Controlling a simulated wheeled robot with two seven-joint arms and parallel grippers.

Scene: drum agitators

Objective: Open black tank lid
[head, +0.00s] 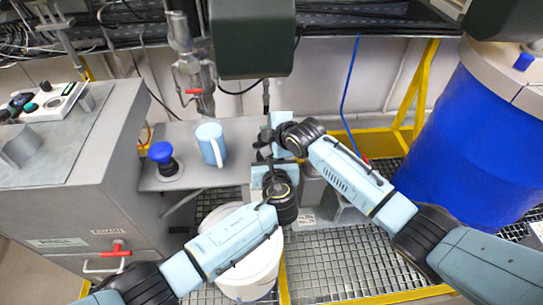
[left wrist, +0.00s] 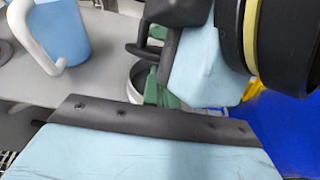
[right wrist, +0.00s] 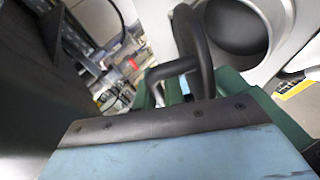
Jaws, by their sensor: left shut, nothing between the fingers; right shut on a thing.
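No black tank lid shows clearly; the arms cover the middle of the head view. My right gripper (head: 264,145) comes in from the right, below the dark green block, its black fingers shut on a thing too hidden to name. Dark bars and green parts show ahead of it in the right wrist view. My left gripper (head: 266,174) is just below it, close to it, shut and empty. In the left wrist view the light blue body of the right gripper is close ahead. A round grey rim (left wrist: 137,76) shows behind the dark bars there.
A dark green block (head: 252,38) hangs above the grippers. A blue mug (head: 209,142) and a blue knob (head: 160,152) are on the grey shelf to the left. A white bucket (head: 250,273) stands below the left arm. A large blue drum (head: 465,140) is at right.

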